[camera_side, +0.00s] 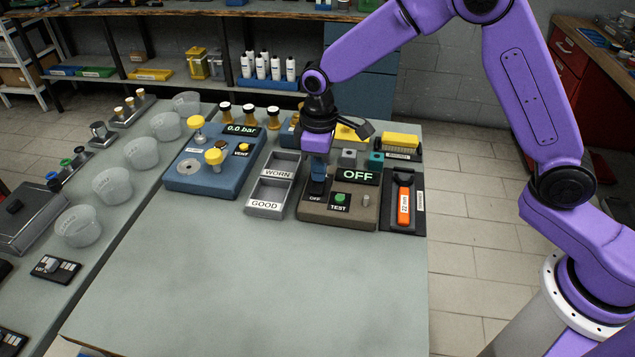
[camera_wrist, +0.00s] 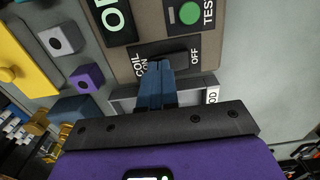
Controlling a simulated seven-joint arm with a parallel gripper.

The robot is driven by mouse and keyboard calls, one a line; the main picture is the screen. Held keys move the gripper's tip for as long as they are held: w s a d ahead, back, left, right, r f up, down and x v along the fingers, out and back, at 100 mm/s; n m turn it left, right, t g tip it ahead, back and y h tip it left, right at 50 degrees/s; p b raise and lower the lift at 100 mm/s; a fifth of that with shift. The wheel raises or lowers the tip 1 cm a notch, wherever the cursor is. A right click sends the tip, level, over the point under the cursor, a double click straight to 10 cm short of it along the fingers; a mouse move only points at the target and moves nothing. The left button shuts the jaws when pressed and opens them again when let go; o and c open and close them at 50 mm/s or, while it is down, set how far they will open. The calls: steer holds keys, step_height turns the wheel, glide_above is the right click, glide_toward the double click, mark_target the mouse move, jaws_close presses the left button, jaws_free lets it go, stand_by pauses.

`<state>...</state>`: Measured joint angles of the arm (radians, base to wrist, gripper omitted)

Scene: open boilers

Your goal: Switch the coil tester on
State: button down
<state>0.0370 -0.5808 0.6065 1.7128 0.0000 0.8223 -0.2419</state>
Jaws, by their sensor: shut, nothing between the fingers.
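The coil tester (camera_side: 350,214) is a brown box with a dark display reading OFF in green (camera_side: 358,177) and a green TEST button (camera_side: 340,198). In the wrist view its face (camera_wrist: 215,45) shows a dark switch (camera_wrist: 178,58) between the labels COIL ON and OFF. My gripper (camera_side: 317,190) points down over the switch at the tester's left side. In the wrist view its blue fingers (camera_wrist: 157,70) are closed together and empty, with tips at the ON side of the switch. They cover part of it; I cannot tell whether they touch.
Grey trays marked WORN (camera_side: 283,163) and GOOD (camera_side: 268,198) stand just left of the tester. A blue gauge box reading 0.0 bar (camera_side: 215,175) is further left. An orange tool (camera_side: 404,203) lies in a dark holder at right. The front bench is clear.

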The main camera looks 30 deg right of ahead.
steer(key=shift+f, duration=0.3)
steer(key=shift+r, duration=3.5)
steer(key=shift+s+r, duration=0.1)
steer(key=s+d+n, duration=0.1)
steer(key=s+d, duration=0.4)
steer(key=s, duration=0.5)
steer(key=s+d+r+n, duration=0.1)
steer(key=s+d, duration=0.4)
steer(key=s, duration=0.6)
steer(key=s+d+r+n, duration=0.1)
steer(key=s+d, duration=0.4)
steer(key=s, duration=0.5)
steer(key=shift+s+n, duration=0.2)
steer(key=shift+n, duration=0.1)
